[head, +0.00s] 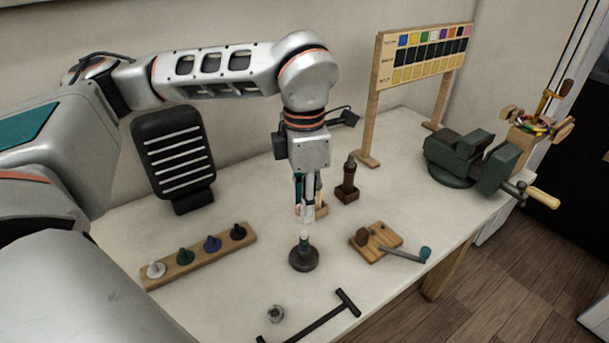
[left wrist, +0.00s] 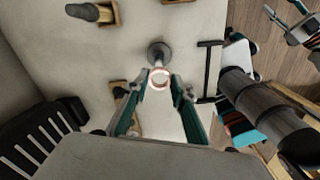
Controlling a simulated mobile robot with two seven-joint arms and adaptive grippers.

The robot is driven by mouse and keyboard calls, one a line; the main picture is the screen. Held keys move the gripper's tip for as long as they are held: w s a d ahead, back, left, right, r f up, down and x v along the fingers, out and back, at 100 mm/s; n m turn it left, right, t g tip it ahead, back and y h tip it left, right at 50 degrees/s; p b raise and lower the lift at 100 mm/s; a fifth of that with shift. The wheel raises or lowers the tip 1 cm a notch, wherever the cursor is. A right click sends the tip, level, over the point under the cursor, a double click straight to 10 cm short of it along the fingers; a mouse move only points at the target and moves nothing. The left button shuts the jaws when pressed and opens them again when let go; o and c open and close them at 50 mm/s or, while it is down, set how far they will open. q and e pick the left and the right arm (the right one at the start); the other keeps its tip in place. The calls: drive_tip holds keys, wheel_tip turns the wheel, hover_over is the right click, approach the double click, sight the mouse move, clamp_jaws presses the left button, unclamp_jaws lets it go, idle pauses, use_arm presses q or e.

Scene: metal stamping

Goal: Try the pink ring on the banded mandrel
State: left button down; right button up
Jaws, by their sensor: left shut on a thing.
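My left gripper (head: 303,212) points down, shut on the pink ring (head: 298,211). In the left wrist view the ring (left wrist: 159,79) sits between the two teal fingertips (left wrist: 160,86), its hole facing the camera. The banded mandrel (head: 304,256) stands upright on a dark round base, with pale and coloured bands near its top. The ring is above the mandrel's tip and looks apart from it. In the left wrist view the mandrel (left wrist: 159,50) shows just beyond the ring. My right gripper (left wrist: 296,25) seems to show small at the upper right there; its jaws are unclear.
A wooden rack (head: 203,258) with several coloured cones stands left. A wooden crank block (head: 384,245) is to the right, a black T-shaped tool (head: 330,314) in front beside a small metal part (head: 276,313). Behind are a dark-handled tool (head: 349,180), a swatch board (head: 424,55) and a green vise (head: 468,155).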

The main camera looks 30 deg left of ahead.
sight(304, 232)
use_arm(q)
drive_tip(key=shift+w+a+r+n, duration=0.1)
drive_tip(key=shift+r+n, duration=0.05)
drive_tip(key=shift+n, duration=0.15)
wheel_tip(304, 232, down, 2)
drive_tip(key=shift+b, duration=0.8)
wheel_tip(304, 232, down, 2)
drive_tip(key=shift+f+b, duration=0.15)
drive_tip(key=shift+b, duration=0.6)
drive_tip(key=shift+f, duration=0.35)
drive_tip(key=shift+f, duration=0.25)
